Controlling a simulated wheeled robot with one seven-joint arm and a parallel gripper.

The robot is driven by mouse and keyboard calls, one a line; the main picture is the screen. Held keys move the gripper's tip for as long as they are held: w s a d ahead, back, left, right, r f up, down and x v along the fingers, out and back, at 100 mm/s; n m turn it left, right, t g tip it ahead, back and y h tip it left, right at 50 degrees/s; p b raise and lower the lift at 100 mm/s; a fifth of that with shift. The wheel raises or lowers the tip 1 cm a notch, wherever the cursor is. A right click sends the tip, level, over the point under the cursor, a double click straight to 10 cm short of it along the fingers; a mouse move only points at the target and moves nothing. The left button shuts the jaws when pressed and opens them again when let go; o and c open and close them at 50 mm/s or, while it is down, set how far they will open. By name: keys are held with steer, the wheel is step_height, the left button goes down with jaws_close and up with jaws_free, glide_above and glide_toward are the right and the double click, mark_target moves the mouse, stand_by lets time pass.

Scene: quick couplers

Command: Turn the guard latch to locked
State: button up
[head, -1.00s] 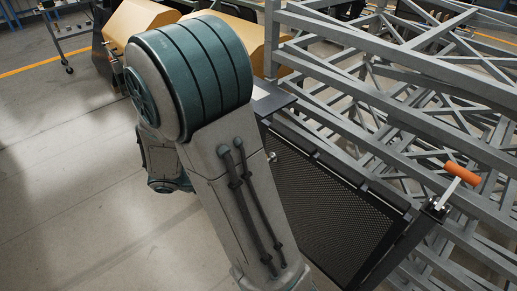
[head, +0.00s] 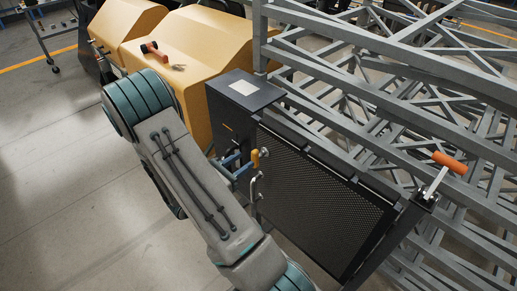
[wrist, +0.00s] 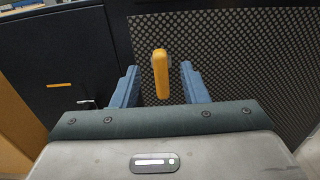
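A yellow latch handle (head: 255,158) is at the left edge of the black mesh guard panel (head: 310,205), beside the dark cabinet. In the wrist view the handle (wrist: 160,75) stands upright, between the fingers in the picture. My gripper (head: 236,166) has its blue fingers spread wide at the latch. The wrist view shows my gripper (wrist: 159,70) open, with a gap on each side of the yellow handle. How deep the handle is between the fingers I cannot tell. The latch's mount is mostly hidden behind the handle.
The dark cabinet (head: 225,120) stands left of the guard. A bent silver handle (head: 256,187) is just below the latch. An orange-gripped lever (head: 450,162) is on the guard's right post. Grey trusses (head: 400,90) fill the right; yellow housings (head: 190,65) stand behind.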

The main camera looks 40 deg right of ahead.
mark_target(258, 150)
steer(key=d, duration=0.5)
steer(key=d+p, duration=0.1)
steer(key=d, duration=0.2)
steer(key=shift+w, duration=0.3)
steer(key=shift+c, duration=0.3)
jaws_close()
